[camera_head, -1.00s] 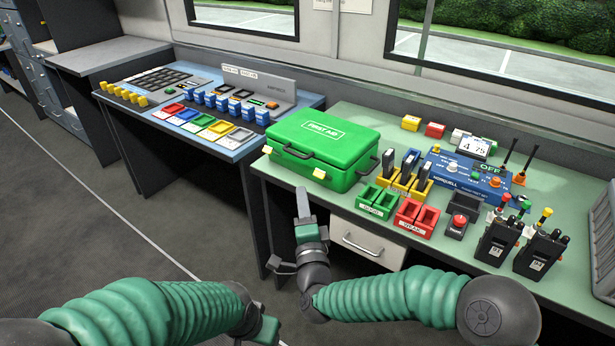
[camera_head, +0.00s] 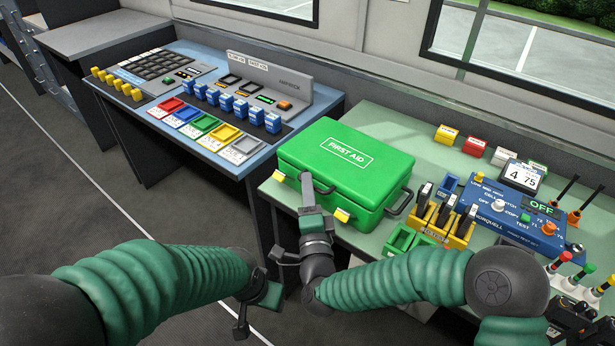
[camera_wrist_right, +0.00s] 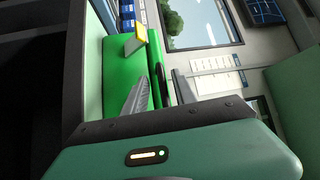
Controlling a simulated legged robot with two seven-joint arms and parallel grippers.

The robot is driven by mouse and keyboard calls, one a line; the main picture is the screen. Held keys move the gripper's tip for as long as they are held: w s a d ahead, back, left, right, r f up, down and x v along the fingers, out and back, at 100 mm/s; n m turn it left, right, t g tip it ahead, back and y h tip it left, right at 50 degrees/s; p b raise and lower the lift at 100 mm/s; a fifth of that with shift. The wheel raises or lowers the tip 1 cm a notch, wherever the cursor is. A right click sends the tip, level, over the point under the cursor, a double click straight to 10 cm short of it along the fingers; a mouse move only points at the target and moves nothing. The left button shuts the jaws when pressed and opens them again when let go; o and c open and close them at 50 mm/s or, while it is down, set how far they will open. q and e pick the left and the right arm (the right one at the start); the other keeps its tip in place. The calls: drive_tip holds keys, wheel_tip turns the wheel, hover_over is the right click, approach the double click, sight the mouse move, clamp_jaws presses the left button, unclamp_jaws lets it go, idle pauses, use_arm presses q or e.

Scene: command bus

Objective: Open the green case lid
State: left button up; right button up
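The green first aid case (camera_head: 345,163) sits on the green-topped bench with its lid shut. Yellow latches (camera_head: 342,214) are on its front, and a dark handle (camera_head: 325,190) lies between them. In the wrist view, the case (camera_wrist_right: 117,75) and a yellow latch (camera_wrist_right: 136,40) show at upper left. My right gripper (camera_head: 306,182) is at the case's front, its tip overlapping the handle area; contact cannot be told. In the wrist view its two fingers (camera_wrist_right: 160,85) stand apart. My left gripper (camera_head: 265,295) is low and away from the case; its fingers are unclear.
Right of the case stand yellow holders with dark devices (camera_head: 440,222), green bins (camera_head: 400,238) and a blue test set (camera_head: 510,218). A control panel desk (camera_head: 215,110) stands at left. Small coloured blocks (camera_head: 474,146) line the back. Open floor lies at lower left.

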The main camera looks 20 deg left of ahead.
drive_tip(key=shift+s+d+r, duration=0.15)
drive_tip(key=shift+d, duration=0.35)
drive_tip(key=c, duration=0.4)
clamp_jaws()
drive_tip(key=shift+a, duration=0.15)
drive_tip(key=shift+a+f, duration=0.1)
drive_tip(key=shift+f, duration=0.15)
